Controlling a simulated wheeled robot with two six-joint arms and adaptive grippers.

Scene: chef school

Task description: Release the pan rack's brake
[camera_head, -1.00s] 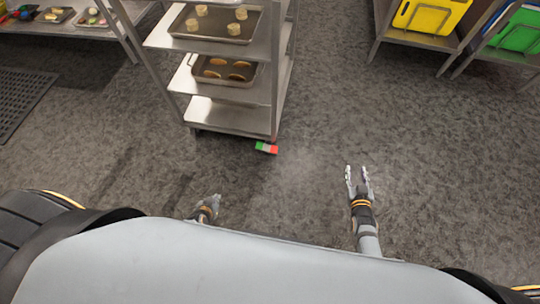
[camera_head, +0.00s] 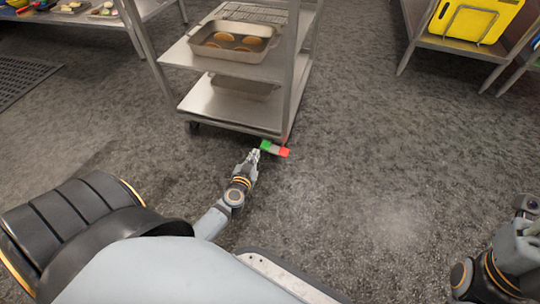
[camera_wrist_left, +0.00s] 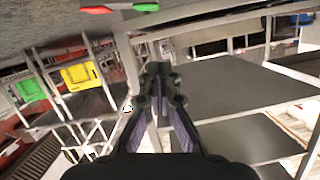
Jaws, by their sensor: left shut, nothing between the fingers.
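The pan rack (camera_head: 228,105) is a metal trolley with shelves. Its brake pedal (camera_head: 274,149) sticks out at the near right foot, close to the floor. The pedal has a green end on the left, a pale middle and a red end on the right. My left gripper (camera_head: 254,155) is shut and empty, just beside the green end; I cannot tell if it touches. In the left wrist view the shut fingers (camera_wrist_left: 157,72) show, with the pedal (camera_wrist_left: 117,8) at the top edge. My right arm shows at the lower right, but I cannot make out its gripper.
A baking tray with several round items (camera_head: 232,41) sits on a rack shelf. A metal shelf with a yellow board (camera_head: 464,18) stands at the upper right. A dark mat (camera_head: 20,80) lies at the left. The floor right of the rack is clear.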

